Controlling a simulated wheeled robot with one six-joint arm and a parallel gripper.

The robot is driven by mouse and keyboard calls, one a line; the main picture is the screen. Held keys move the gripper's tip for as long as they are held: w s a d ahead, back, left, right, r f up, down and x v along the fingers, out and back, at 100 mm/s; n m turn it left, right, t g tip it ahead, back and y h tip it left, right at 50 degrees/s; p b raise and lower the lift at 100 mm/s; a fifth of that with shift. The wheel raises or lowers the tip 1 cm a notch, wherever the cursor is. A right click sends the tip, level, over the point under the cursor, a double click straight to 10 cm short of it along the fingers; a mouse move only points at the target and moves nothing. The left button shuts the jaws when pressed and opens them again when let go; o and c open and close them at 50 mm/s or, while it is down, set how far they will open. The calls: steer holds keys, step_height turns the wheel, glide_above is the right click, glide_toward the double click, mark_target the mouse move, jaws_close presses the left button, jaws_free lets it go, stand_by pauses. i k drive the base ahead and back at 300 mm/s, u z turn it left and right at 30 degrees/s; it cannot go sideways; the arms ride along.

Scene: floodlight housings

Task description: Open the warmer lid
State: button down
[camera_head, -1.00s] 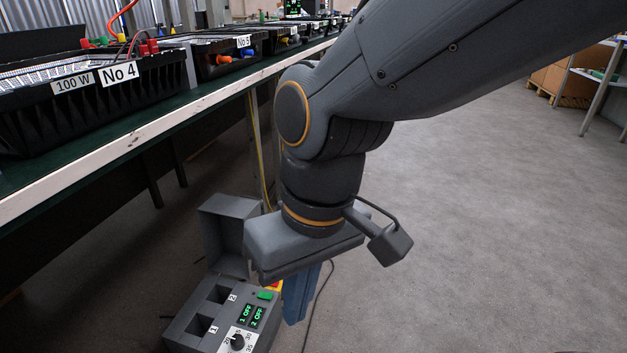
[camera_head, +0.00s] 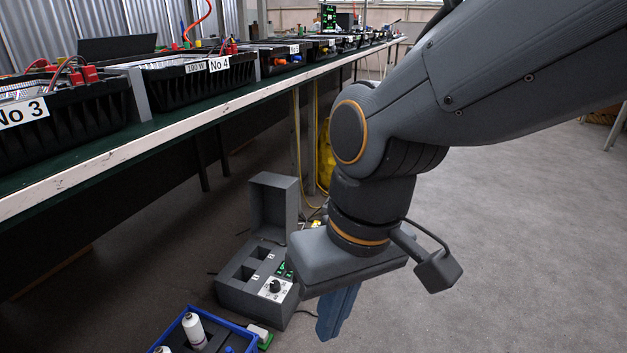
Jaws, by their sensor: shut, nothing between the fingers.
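The grey warmer (camera_head: 242,294) stands on the floor, left of my gripper in the picture. Two dark square wells and a control panel with a dial show on its top. Its lid (camera_head: 272,203) stands upright at the far end, so the wells are uncovered. My gripper (camera_head: 336,318) points down to the right of the warmer, with its blue fingers shut and empty. The fingers appear apart from the lid. My gripper's body hides part of the warmer's right side.
A long bench (camera_head: 170,137) with several black floodlight housings runs along the left. A blue tray (camera_head: 178,322) with white bottles is at the front, near the warmer. A yellow object (camera_head: 326,158) and cables lie behind it. The floor on the right is clear.

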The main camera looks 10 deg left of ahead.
mark_target(273, 197)
steer(key=u, duration=0.6)
steer(key=i, duration=1)
